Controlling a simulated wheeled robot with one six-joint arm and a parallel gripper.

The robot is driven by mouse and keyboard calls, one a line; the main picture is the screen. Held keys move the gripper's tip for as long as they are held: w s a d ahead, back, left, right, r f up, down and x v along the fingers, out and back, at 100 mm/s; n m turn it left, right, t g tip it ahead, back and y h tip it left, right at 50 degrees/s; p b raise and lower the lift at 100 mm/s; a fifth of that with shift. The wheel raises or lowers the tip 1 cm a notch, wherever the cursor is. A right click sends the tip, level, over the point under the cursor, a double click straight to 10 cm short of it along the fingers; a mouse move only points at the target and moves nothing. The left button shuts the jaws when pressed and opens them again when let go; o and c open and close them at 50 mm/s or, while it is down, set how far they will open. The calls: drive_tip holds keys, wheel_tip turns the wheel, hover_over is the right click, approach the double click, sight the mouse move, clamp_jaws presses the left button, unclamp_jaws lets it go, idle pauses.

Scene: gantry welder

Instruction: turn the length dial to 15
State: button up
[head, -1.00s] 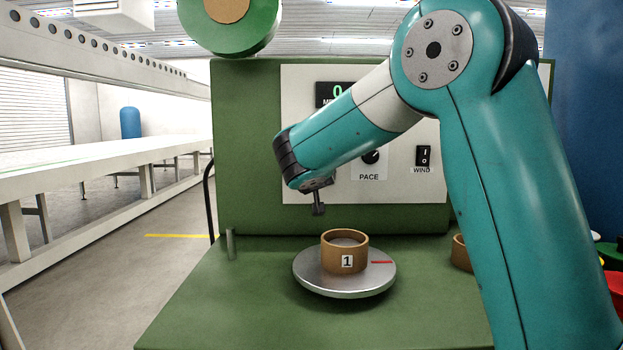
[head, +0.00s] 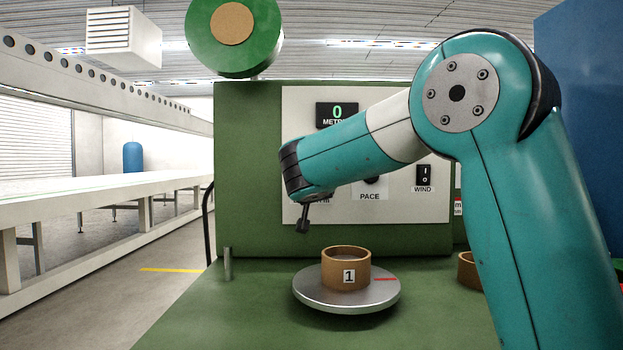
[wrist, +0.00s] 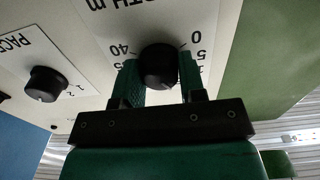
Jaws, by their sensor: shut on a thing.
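The length dial (wrist: 159,66) is a round black knob on the white panel, seen upside down in the wrist view. Around it I see the marks 0, 5 and 40, and part of the word "LENGTH m". My gripper (wrist: 157,82) has its two green fingers on either side of the knob, shut on it. In the head view my arm hides the length dial and the fingers. The display (head: 337,114) above reads 0, its "METRES" label partly covered.
The pace dial (wrist: 44,84) is beside the length dial. The wind switch (head: 423,175) is further right on the panel. Another cardboard ring (head: 467,270) is partly hidden by my arm.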

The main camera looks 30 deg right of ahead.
drive_tip(key=o, duration=0.9)
drive_tip(key=b+v, duration=0.2)
drive_tip(key=v, duration=1.5)
drive_tip(key=shift+s+a, duration=0.2)
